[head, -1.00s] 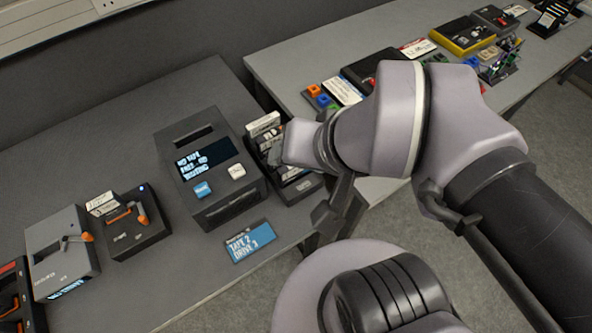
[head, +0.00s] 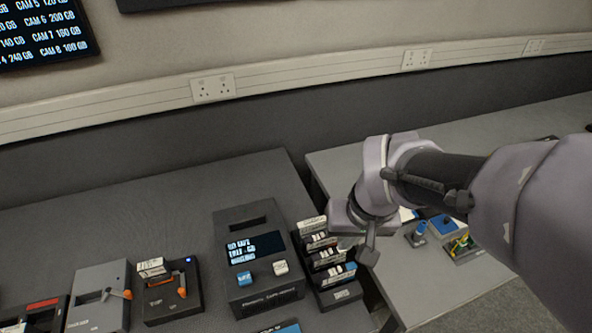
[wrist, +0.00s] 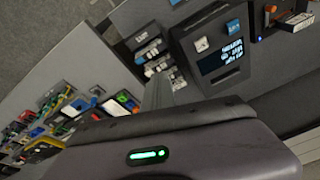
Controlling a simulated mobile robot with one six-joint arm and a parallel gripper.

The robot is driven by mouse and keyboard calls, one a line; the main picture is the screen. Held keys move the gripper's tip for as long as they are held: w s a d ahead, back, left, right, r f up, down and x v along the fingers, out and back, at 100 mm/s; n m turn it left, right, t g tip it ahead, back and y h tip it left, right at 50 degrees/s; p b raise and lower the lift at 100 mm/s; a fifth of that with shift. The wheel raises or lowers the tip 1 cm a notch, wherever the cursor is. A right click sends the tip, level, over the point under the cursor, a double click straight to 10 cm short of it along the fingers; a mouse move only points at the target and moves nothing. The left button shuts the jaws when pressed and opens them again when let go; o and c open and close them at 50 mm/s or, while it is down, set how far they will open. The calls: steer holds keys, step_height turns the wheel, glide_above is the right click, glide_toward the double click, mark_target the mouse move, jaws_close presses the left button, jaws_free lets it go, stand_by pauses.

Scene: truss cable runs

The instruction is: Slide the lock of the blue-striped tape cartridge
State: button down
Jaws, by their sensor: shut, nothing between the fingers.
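The tape rack (head: 340,296) stands right of a dark box with a screen and holds several cartridges with white labels. A front cartridge in it (head: 335,275) shows a small blue patch near its right end, which may be the blue stripe. The rack also shows in the wrist view (wrist: 155,52), with a small blue patch among the labels. The lock is too small to make out. My gripper (head: 368,250) is above and right of the rack, apart from it, and partly hidden by my wrist. In the wrist view its grey fingers (wrist: 157,92) are shut and empty.
The dark box (head: 258,262) has a lit screen and blue and white buttons. Left of it stand a black unit (head: 172,292) and a grey unit (head: 98,298) with orange levers. A second table (head: 425,272) on the right holds small coloured parts. The back-left table top is clear.

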mark_target(339, 269)
steer(key=w+f+n+g+b, duration=0.1)
steer(key=f, duration=0.4)
steer(key=w+d+f+n+b, duration=0.1)
steer(key=w+f, duration=0.1)
steer(key=f, duration=0.3)
steer(key=w+f+n+g, duration=0.1)
steer(key=f, duration=0.4)
steer(key=shift+w+d+f+n+g+h+b, duration=0.2)
steer(key=shift+w+f+n+g+h+b, duration=0.1)
steer(key=shift+f+h+b, duration=0.1)
steer(key=shift+f+b, duration=0.55)
steer(key=shift+f, duration=0.1)
stand_by(1.3)
steer(key=shift+r, duration=0.15)
steer(key=shift+s+a, duration=0.15)
steer(key=shift+a, duration=0.25)
stand_by(0.4)
stand_by(0.5)
steer(key=shift+a, duration=0.2)
stand_by(0.6)
stand_by(0.4)
